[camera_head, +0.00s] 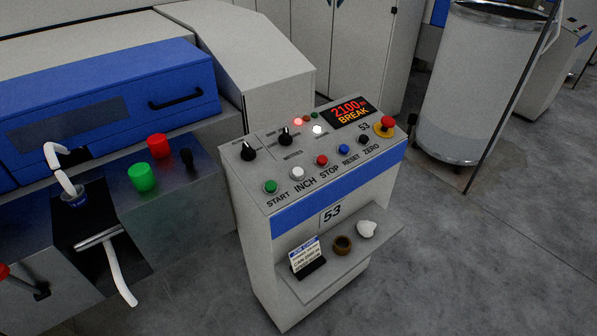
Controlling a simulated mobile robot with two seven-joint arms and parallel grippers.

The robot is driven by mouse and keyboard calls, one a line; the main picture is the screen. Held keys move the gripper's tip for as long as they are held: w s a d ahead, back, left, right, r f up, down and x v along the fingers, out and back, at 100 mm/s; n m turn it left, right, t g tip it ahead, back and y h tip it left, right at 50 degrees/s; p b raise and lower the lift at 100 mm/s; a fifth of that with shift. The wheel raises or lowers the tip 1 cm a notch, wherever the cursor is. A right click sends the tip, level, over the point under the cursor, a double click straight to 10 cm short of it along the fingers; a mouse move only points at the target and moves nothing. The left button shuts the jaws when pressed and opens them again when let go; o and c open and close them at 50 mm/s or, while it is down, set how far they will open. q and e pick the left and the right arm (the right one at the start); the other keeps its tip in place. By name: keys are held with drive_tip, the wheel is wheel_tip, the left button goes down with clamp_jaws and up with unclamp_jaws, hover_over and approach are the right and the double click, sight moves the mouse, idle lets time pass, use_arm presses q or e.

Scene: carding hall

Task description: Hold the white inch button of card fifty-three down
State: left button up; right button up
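The control pedestal marked 53 (333,213) stands in the middle of the view. Its sloped panel bears the white inch button (297,173) above the word INCH, between the green start button (270,187) and the red stop button (321,160). Nothing covers or touches the inch button; whether it is pressed in cannot be told. The display (348,112) reads 2100 and BREAK in red and orange. Neither of my grippers is in view.
A red emergency knob (387,124) and black selector knobs (248,151) share the panel. The pedestal's shelf (318,283) holds a small card, brown ring and white tuft. A machine with a blue cover (120,100) stands left, a tall can (475,90) right.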

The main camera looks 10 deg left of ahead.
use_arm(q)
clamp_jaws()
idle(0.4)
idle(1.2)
